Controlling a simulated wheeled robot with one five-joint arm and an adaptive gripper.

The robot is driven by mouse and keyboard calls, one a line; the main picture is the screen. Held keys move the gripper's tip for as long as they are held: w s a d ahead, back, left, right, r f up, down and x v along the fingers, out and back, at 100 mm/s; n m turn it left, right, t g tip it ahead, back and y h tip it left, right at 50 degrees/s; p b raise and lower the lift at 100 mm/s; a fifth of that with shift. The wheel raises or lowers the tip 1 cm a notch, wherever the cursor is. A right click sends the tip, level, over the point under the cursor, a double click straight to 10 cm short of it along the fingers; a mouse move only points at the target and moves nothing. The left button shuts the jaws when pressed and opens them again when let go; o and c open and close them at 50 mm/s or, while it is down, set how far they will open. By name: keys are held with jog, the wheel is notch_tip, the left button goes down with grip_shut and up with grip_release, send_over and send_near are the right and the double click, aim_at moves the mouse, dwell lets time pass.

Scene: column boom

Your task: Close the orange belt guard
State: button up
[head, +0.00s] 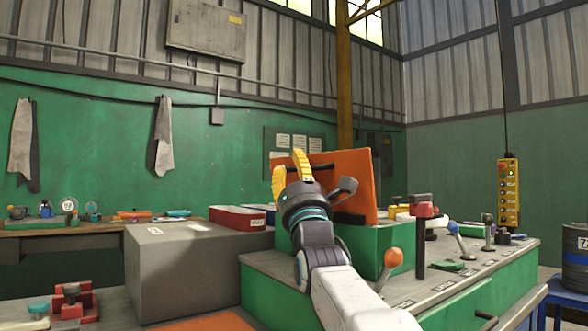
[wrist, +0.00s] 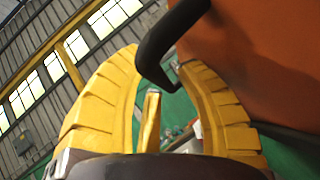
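The orange belt guard (head: 352,180) stands raised and tilted up on a green housing (head: 376,246) on the workbench. Its dark bar handle (head: 321,167) runs along the face turned to me. My gripper (head: 289,166) is at the guard's left edge, with its yellow fingers pointing up. In the wrist view, the guard (wrist: 255,60) fills the upper right. The fingers are apart; I cannot tell whether either touches the handle. My gripper hides part of the guard's lower left in the head view.
A grey box (head: 190,265) and a red case (head: 237,217) stand to the left. On the bench, a red-topped post (head: 421,240) and an orange-knobbed lever (head: 393,258) rise near the housing. A yellow pendant (head: 509,192) hangs at right. The air above is clear.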

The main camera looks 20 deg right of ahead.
jog(key=shift+o, duration=0.3)
grip_shut()
